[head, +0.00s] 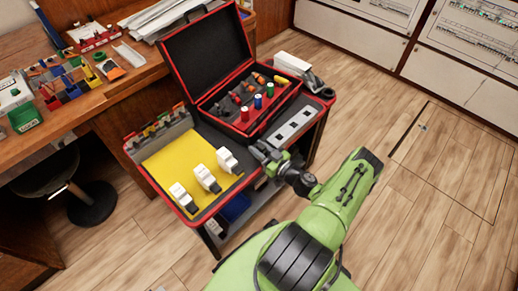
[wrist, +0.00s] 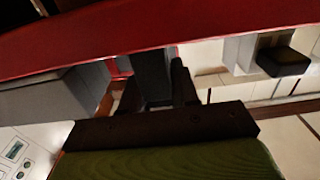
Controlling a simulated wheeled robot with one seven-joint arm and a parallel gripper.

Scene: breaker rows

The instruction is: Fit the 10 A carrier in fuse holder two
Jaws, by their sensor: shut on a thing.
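Three white units with dark parts stand in a slanting row on the yellow mat (head: 160,172) of the cart: a near one (head: 182,197), a middle one (head: 208,180) and a far one (head: 228,161). I cannot read any numbers or ratings on them. My gripper (head: 268,157) is low at the cart's right edge, right of the far unit. In the wrist view my gripper (wrist: 152,92) has its dark fingers shut on a dark grey thing (wrist: 150,72), mostly hidden. I cannot tell whether it is the 10 A carrier.
An open red-edged case (head: 215,122) with coloured tools stands at the cart's back. A grey strip with dark square openings (head: 293,126) lies beside it. The cart's red rim (wrist: 220,28) crosses the wrist view. A wooden desk (head: 90,105) is at left; floor is clear at right.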

